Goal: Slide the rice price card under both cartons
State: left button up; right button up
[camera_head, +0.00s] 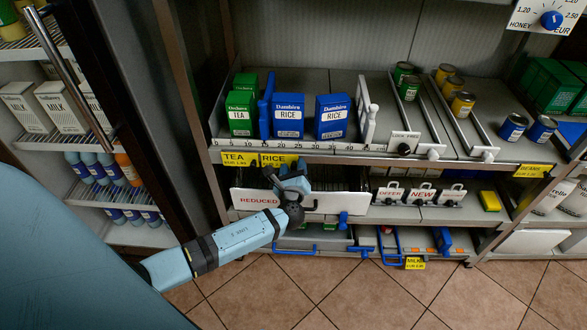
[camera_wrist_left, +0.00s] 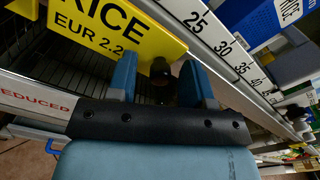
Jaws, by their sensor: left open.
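Two blue rice cartons, the left carton (camera_head: 289,117) and the right carton (camera_head: 332,117), stand upright side by side on the upper shelf behind a numbered rail (camera_head: 345,147). The yellow rice price card (camera_head: 275,160) hangs on the shelf front below the left carton. It also shows large in the left wrist view (camera_wrist_left: 110,28). My left gripper (camera_head: 287,171) is open just below the shelf edge, at the card's right end. In the left wrist view its fingers (camera_wrist_left: 160,82) straddle a dark knob-like piece beside the card; I cannot tell whether they touch it. My right gripper is out of view.
A yellow tea card (camera_head: 240,158) hangs left of the rice card, below green tea cartons (camera_head: 241,112). A blue divider (camera_head: 266,105) and a white divider (camera_head: 368,112) flank the rice cartons. The REDUCED bin (camera_head: 255,200) lies below my gripper.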

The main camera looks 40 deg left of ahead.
pick_arm(q)
grip_shut()
jog(key=w+d, duration=0.1)
jog(key=d, duration=0.1)
jog(key=w+d+b, duration=0.1)
jog(key=w+d, duration=0.1)
jog(key=d, duration=0.1)
jog(key=w+d, duration=0.1)
jog(key=d, duration=0.1)
jog(key=shift+w+d+b, duration=0.2)
jog(key=shift+w+b, duration=0.05)
jog(key=shift+b, duration=0.05)
grip_release()
